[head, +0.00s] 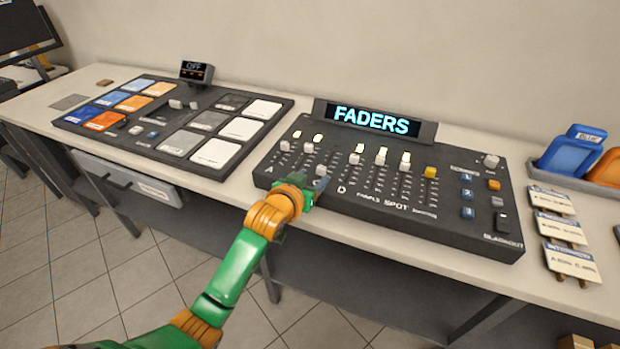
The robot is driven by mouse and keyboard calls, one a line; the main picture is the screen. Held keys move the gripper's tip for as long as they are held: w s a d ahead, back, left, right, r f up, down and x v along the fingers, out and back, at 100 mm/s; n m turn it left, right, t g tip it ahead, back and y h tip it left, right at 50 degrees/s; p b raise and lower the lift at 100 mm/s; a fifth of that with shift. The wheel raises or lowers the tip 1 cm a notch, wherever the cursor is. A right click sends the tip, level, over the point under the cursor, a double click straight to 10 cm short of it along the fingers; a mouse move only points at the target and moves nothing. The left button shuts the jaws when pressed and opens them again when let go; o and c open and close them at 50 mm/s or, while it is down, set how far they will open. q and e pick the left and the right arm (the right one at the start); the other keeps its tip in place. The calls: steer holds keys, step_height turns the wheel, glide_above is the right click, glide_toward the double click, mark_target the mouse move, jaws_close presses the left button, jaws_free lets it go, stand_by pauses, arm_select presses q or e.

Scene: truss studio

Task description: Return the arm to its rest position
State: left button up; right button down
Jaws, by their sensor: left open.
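My left arm, green and orange, comes in from the bottom left. My left gripper (314,184) is at the front left part of the fader console, close to its lower fader knobs. It is open, and no object shows in it. Its fingers are small and partly hidden by the wrist, so I cannot tell whether they touch the console. The dark fader console (395,215) has several white knobs, one yellow knob (430,172) and a lit display (376,120) reading "FADERS". My right gripper is not in view.
A pad board (165,125) with blue, orange, grey and white pads lies left of the console. A small display (197,71) reading "OFF" stands behind it. Label cards (562,230) and a tray (590,165) are at the right. The bench front edge runs below the console.

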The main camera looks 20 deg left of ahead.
arm_select(q)
steer(key=shift+v, duration=0.8)
steer(key=shift+f, duration=0.1)
steer(key=s+d+f+m+g, duration=0.1)
steer(key=s+f+g, duration=0.55)
steer(key=s, duration=0.85)
steer(key=s+f+m+g, duration=0.1)
steer(key=s+f+g, duration=0.3)
steer(key=s+f, duration=1.3)
steer(key=f, duration=0.9)
steer(key=s+a+f+g, duration=0.2)
steer(key=s+f, duration=0.7)
steer(key=s, duration=0.2)
steer(key=shift+s+f, duration=0.3)
steer(key=shift+s, duration=0.1)
